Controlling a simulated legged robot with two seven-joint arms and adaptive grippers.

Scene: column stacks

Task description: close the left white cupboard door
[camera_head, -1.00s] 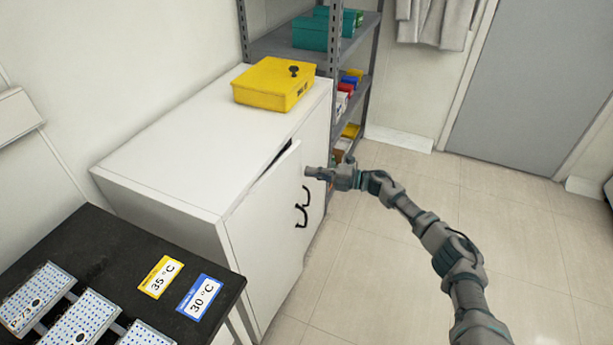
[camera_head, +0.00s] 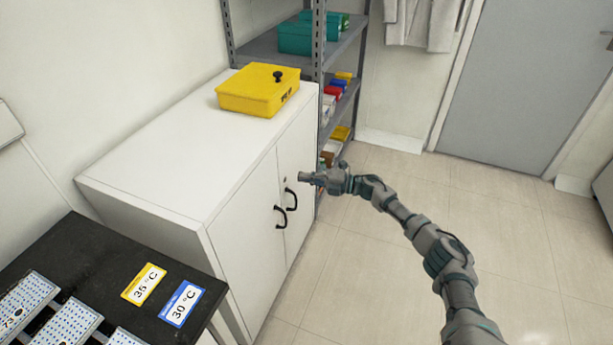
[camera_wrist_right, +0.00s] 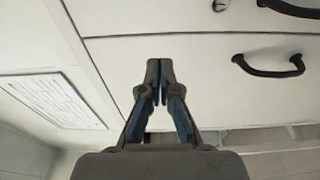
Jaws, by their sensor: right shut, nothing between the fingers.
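The white cupboard (camera_head: 185,150) stands against the wall. Its left door (camera_head: 245,245) lies flush with the front, with a black handle (camera_head: 281,217) near its right edge. The right door (camera_head: 297,165) is also flush, with its own black handle (camera_head: 291,199). My right gripper (camera_head: 304,176) is shut and empty, in front of the right door near its upper part. In the right wrist view its fingertips (camera_wrist_right: 154,70) are together, with door surfaces and both handles beyond. My left gripper is not in view.
A yellow box (camera_head: 258,92) sits on the cupboard top. A grey shelf rack (camera_head: 319,45) stands behind the cupboard. A black table (camera_head: 85,250) with racks and temperature labels is at the front left. The floor (camera_head: 400,290) at the right is clear.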

